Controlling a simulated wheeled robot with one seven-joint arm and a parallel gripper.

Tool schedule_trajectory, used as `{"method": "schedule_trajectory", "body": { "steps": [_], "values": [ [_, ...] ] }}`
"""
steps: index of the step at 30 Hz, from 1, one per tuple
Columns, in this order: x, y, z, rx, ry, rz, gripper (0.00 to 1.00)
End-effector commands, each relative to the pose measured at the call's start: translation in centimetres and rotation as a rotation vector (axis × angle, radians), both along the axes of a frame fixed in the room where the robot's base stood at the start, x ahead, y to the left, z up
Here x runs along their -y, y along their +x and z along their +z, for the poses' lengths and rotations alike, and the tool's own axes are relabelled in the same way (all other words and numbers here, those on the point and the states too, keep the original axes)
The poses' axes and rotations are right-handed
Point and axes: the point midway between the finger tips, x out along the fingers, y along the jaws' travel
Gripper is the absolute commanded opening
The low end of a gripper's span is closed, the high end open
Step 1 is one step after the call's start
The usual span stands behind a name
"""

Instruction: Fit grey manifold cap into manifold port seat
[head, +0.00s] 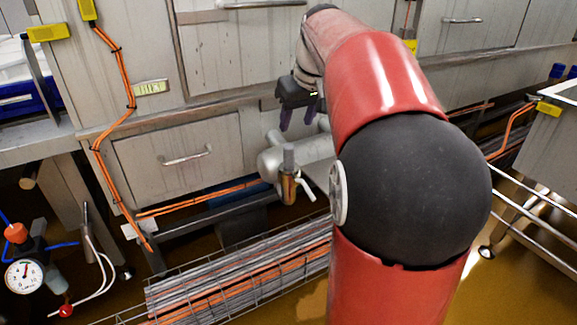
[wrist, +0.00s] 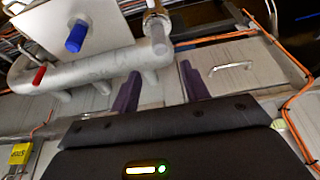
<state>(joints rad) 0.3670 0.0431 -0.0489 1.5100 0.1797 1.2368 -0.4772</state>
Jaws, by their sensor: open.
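A grey manifold pipe (head: 300,155) lies low in front of the cabinets, partly hidden by my arm. It also shows in the wrist view (wrist: 95,66), with short grey stubs along it. A grey cylinder (head: 289,157) stands upright above a brass valve (head: 288,189) at the pipe's near end. I cannot tell for sure which grey part is the cap or which is its port seat. My gripper (head: 298,116) is above the pipe with its purple fingers apart. In the wrist view the fingers (wrist: 158,87) are open, with a grey stub showing beyond the gap between them.
A blue cylinder (wrist: 76,37) and a red handle (wrist: 38,76) are by the pipe. A wire cable tray (head: 240,278) runs along the floor below. Orange cables (head: 110,150) run down the cabinet. A pressure gauge (head: 25,275) stands at lower left.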

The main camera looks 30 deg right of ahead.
Motion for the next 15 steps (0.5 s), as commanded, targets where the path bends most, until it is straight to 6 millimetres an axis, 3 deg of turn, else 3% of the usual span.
{"method": "schedule_trajectory", "body": {
  "steps": [4, 7, 11, 15],
  "values": [
    [-0.9, -0.7, 0.0, 0.002, 0.0, -0.001, 0.46],
    [-3.4, -2.9, -0.3, 0.01, -0.001, -0.004, 0.46],
    [-8.1, -8.0, -2.0, 0.03, -0.003, -0.012, 0.46],
    [-12.3, -14.3, -5.7, 0.057, -0.003, -0.023, 0.46]
  ]
}}
